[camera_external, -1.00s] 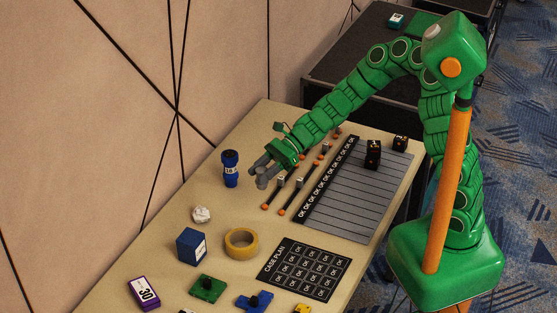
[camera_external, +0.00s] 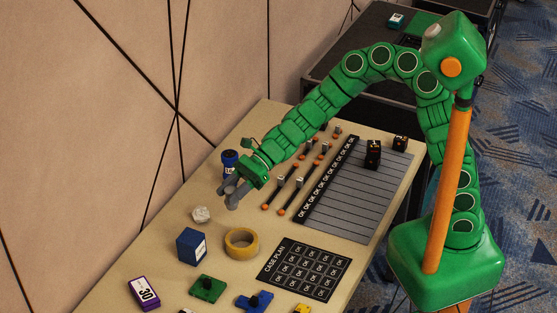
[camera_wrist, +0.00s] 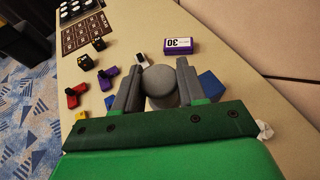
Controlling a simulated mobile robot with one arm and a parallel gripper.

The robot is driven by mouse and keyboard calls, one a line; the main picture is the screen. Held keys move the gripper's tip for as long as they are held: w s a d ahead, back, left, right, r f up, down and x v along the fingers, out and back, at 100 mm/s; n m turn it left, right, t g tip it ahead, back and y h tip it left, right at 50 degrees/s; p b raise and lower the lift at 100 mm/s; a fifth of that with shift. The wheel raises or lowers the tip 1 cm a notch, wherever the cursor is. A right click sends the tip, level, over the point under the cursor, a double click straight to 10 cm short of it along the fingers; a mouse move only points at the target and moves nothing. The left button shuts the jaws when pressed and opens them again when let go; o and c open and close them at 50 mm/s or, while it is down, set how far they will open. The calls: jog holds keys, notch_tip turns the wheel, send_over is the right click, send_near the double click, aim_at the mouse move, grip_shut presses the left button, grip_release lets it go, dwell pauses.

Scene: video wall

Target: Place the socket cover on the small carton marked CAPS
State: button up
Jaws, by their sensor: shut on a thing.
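My gripper (camera_external: 232,199) is shut on a grey rounded piece, which I take to be the socket cover (camera_wrist: 160,79). In the wrist view it sits between the two grey fingers; in the external view I cannot separate it from them. A small blue carton (camera_external: 191,246) with a white label stands on the table, below and to the left of my gripper in the external view. Its label is too small to read, so I cannot confirm CAPS. It partly shows beside the right finger in the wrist view (camera_wrist: 211,84).
A yellow tape roll (camera_external: 241,243) lies right of the carton, and a crumpled white ball (camera_external: 201,214) lies behind it. A dark blue cylinder (camera_external: 229,161) stands close to my gripper. A purple box marked 30 (camera_external: 144,293) and coloured pieces lie nearer the front.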

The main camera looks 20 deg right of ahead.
jog(key=shift+w+a+f, duration=0.9)
jog(key=shift+a+f, duration=0.7)
jog(key=shift+a, duration=0.4)
jog(key=shift+w+a+f, duration=0.9)
jog(key=shift+a+f, duration=0.7)
jog(key=shift+a, duration=0.45)
jog(key=shift+w+a+f, duration=0.9)
jog(key=shift+a+f, duration=0.7)
jog(key=shift+a, duration=0.4)
jog(key=shift+f, duration=1.6)
jog(key=shift+f, duration=0.15)
jog(key=o, duration=1)
